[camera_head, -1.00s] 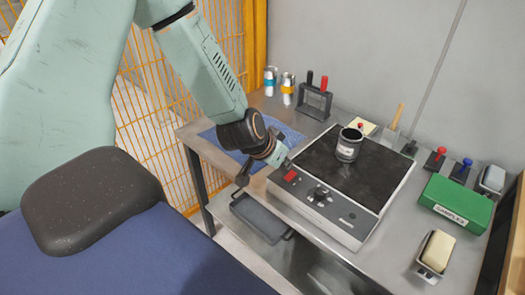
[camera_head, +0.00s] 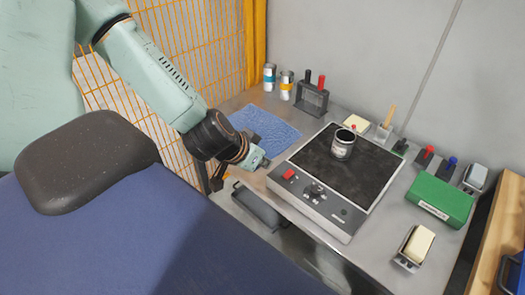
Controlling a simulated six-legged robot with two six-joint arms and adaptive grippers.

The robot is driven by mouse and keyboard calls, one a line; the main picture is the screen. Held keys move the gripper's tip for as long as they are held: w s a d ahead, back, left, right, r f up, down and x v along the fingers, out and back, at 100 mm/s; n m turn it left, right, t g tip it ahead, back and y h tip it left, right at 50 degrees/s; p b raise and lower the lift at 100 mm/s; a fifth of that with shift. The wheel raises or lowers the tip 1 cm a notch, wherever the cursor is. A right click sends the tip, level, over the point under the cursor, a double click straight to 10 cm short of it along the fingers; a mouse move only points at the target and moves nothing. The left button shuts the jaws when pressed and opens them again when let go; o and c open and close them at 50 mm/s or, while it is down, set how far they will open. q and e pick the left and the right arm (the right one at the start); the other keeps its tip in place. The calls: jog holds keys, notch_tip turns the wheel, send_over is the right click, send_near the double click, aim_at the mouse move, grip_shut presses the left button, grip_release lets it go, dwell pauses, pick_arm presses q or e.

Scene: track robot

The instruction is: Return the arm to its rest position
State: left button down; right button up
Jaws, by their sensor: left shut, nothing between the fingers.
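My left arm comes in from the upper left, pale green with a dark wrist. My left gripper (camera_head: 262,161) is shut and empty, at the table's front edge, left of the hot plate. The hot plate (camera_head: 315,205) has a black top, a grey control front and a red switch (camera_head: 289,174). An open can (camera_head: 343,144) with a dark inside stands upright on its top, well apart from the gripper. My right gripper does not show.
A blue cloth (camera_head: 266,128) lies behind the gripper on the metal table (camera_head: 387,236). Two cans, a tool rack (camera_head: 312,98), a green box (camera_head: 440,200) and a sponge in a holder (camera_head: 416,246) stand around. An orange mesh fence (camera_head: 190,50) is at the left. A grey tray (camera_head: 256,209) sits below.

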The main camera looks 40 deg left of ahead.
pick_arm(q)
jog(key=shift+s, duration=0.1)
dwell(0.7)
jog(key=s+d+f+g+b, duration=0.2)
jog(key=s+d+f+b, duration=0.1)
jog(key=s+f, duration=0.5)
jog(key=s+d+f+n+g+b, duration=0.1)
jog(key=s+d+f+g+b, duration=0.1)
jog(key=s+f+b, duration=0.4)
jog(key=s+d+f+g+b, duration=0.3)
jog(key=s+f, duration=0.6)
jog(key=f, duration=0.4)
jog(key=shift+s+d+f+g+y+b, duration=0.3)
jog(key=shift+s+d+f+b, duration=0.1)
jog(key=shift+b, duration=0.5)
